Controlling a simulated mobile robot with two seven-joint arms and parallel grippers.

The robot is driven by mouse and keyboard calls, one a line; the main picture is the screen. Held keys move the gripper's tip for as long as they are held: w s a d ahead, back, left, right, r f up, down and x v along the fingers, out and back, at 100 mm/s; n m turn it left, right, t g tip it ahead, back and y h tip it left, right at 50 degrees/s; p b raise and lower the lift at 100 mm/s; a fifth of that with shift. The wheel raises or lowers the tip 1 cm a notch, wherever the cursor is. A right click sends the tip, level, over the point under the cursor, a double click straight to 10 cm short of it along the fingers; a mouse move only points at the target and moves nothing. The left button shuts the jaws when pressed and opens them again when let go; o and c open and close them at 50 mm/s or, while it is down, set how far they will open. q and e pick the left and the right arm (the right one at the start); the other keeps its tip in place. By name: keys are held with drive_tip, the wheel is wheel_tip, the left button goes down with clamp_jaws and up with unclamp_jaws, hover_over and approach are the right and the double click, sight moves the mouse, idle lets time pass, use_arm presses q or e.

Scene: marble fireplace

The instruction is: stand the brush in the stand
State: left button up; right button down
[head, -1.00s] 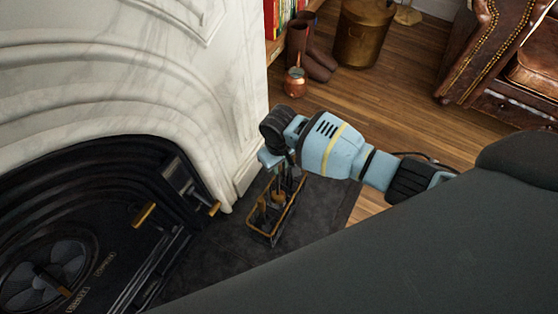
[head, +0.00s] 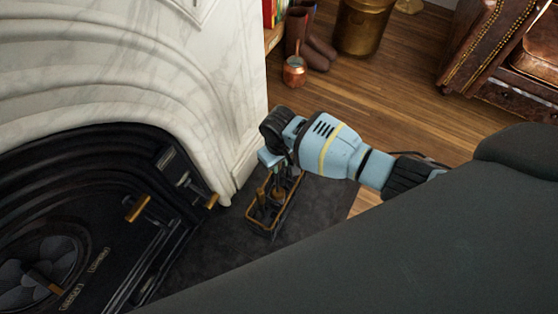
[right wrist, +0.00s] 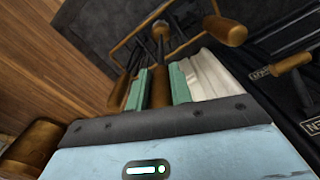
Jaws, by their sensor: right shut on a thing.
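My right gripper (head: 284,160) is over the fireplace tool stand, pointing down, in the head view. In the right wrist view its two teal fingers (right wrist: 162,88) are shut on a brown-gold handle, which I take to be the brush (right wrist: 159,88). The brush's lower end is hard to make out among the tools below the gripper. My left gripper is not in view.
The white marble fireplace (head: 190,90) rises close to the left of the gripper. Its black insert has protruding brass handles (head: 137,208). The dark hearth (head: 225,265) in front is clear.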

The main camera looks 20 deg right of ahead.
drive_tip(key=c, duration=1.2)
unclamp_jaws()
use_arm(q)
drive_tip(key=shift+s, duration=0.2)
use_arm(e)
drive_tip(key=shift+o, duration=0.2)
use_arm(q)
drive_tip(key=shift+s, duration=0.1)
use_arm(e)
wheel_tip(320, 180, up, 7)
drive_tip(key=p, duration=0.3)
drive_tip(key=shift+r, duration=0.15)
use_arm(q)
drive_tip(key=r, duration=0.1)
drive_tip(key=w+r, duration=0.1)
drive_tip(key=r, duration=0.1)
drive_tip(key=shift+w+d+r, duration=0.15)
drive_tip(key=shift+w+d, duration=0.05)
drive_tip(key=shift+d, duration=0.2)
use_arm(e)
drive_tip(key=shift+r, duration=0.3)
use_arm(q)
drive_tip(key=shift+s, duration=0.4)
